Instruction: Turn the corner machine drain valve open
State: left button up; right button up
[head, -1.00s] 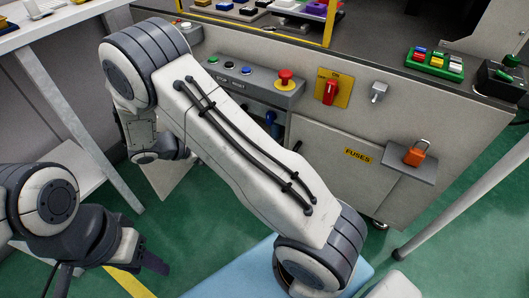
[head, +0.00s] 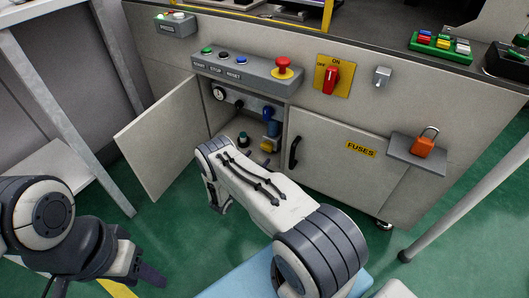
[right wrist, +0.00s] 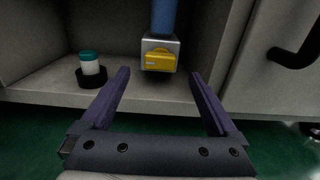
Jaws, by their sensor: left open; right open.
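The drain valve's yellow handle (right wrist: 159,60) sits on the front of a grey block under a blue cylinder (right wrist: 164,17), inside the open cabinet. The handle lies roughly crosswise in the right wrist view. It also shows small in the head view (head: 266,146). My right gripper (right wrist: 160,75) is open and empty, its two purple fingers spread to either side of the handle's line, the handle apart from them and just beyond the tips. In the head view the right fingers are hidden by my arm. My left gripper (head: 110,280) is open and empty at lower left.
The open cabinet door (head: 160,140) stands left of the opening. A teal-capped white bottle (right wrist: 90,65) in a black holder is left of the valve. The closed fuse door (head: 335,170) with a black handle (head: 294,152) is on the right. A padlock (head: 424,145) rests on a shelf.

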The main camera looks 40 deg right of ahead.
aim_at(265, 148)
jog(key=b+x, duration=0.2)
jog(key=x, duration=0.3)
jog(key=shift+w+d+f, duration=0.1)
jog(key=shift+w+d, duration=0.05)
jog(key=shift+d, duration=0.2)
jog(key=shift+w+d, duration=0.2)
jog(key=shift+d, duration=0.2)
jog(key=c, duration=1.4)
